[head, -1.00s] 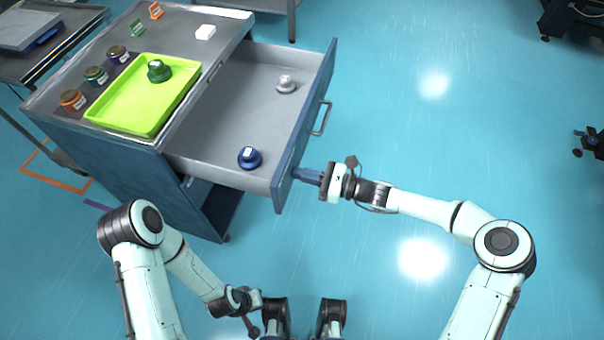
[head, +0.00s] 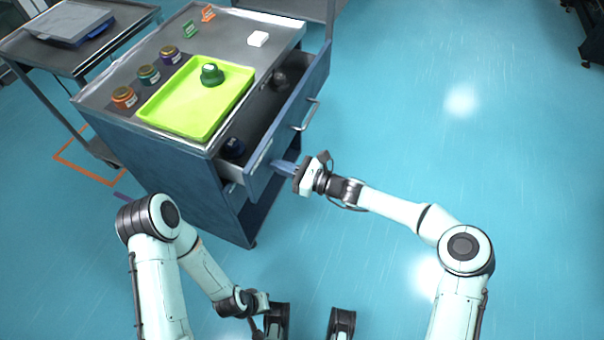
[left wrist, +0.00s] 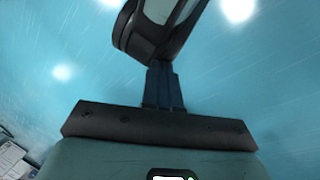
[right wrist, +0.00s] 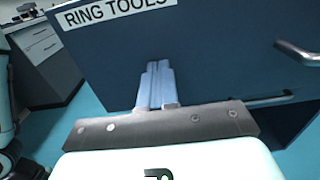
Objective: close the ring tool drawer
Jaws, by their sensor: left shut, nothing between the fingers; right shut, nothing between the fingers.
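The ring tool drawer (head: 297,112) is partly out of the grey-topped cabinet. Its blue front with the "RING TOOLS" label (right wrist: 112,12) fills much of the right wrist view. My right gripper (head: 277,166) is shut and empty, its fingertips at the near end of the drawer front, below the label; in the right wrist view the fingers (right wrist: 156,84) point at that front and seem to touch it. The drawer handle (head: 306,114) lies farther along the front. A blue knobbed piece (head: 234,148) and a grey one (head: 280,80) lie inside, shaded. My left gripper (left wrist: 162,86) is shut, away from the cabinet.
On the cabinet top stand a lime tray (head: 180,118) with a green knobbed piece (head: 211,74), several jars (head: 149,75), small signs (head: 208,13) and a white block (head: 258,39). Another cart (head: 60,55) stands at the left. The floor to the right is clear.

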